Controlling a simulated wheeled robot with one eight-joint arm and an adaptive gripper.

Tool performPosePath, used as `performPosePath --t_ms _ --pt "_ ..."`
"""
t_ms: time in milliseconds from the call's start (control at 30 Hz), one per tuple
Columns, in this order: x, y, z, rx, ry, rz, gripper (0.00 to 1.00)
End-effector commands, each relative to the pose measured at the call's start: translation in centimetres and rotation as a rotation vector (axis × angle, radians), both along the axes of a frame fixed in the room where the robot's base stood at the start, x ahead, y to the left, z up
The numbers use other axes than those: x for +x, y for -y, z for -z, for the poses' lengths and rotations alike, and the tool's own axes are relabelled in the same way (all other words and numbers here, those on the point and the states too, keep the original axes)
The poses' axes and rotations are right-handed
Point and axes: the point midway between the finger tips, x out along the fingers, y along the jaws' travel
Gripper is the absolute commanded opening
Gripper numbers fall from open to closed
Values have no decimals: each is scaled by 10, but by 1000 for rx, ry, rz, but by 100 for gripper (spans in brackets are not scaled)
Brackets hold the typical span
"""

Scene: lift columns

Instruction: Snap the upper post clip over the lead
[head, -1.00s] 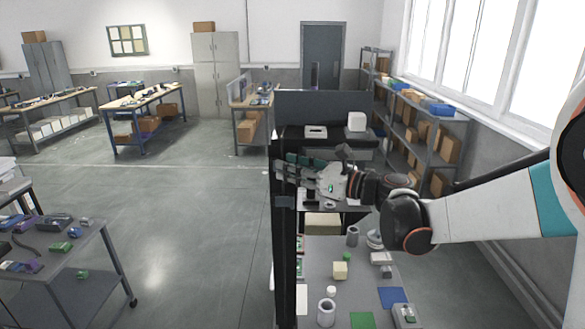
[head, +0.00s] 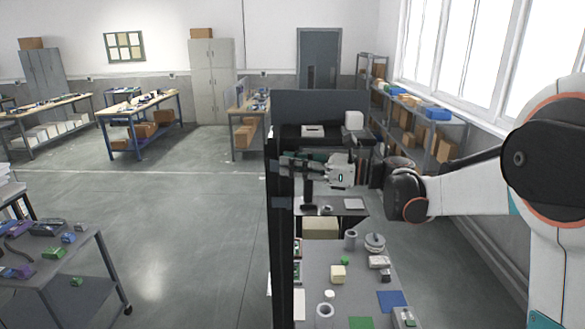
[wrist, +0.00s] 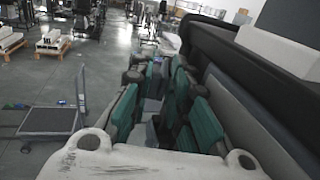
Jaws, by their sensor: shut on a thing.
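The dark upright post (head: 283,240) stands at the left edge of the workbench. My gripper (head: 290,160) reaches leftward across the bench, and its fingertips meet the post near its upper part. The teal finger pads also show in the wrist view (wrist: 158,70), close together. The gripper is shut on what appears to be the upper post clip, which the fingers mostly hide. A lower grey clip (head: 282,202) sits on the post below the gripper. I cannot make out the lead or whether the clip is around it.
The grey bench (head: 350,290) below carries a cream block (head: 338,274), a white ring-shaped part (head: 325,316), a blue mat (head: 391,300) and a green mat (head: 361,323). A dark panel (head: 320,106) stands behind. Open floor lies left; a cart (head: 60,260) is at far left.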

Motion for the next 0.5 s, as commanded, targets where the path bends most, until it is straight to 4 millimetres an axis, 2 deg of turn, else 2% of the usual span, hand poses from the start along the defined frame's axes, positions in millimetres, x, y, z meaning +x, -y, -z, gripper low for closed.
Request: performPosePath --t_ms 167,200,233,500 --pt "-2 -1 1 -2 -1 -3 0" --pt "-2 -1 1 -2 -1 -3 26" --pt "-1 -1 1 -2 -1 -3 31" --pt "-1 -1 0 -1 0 0 31"
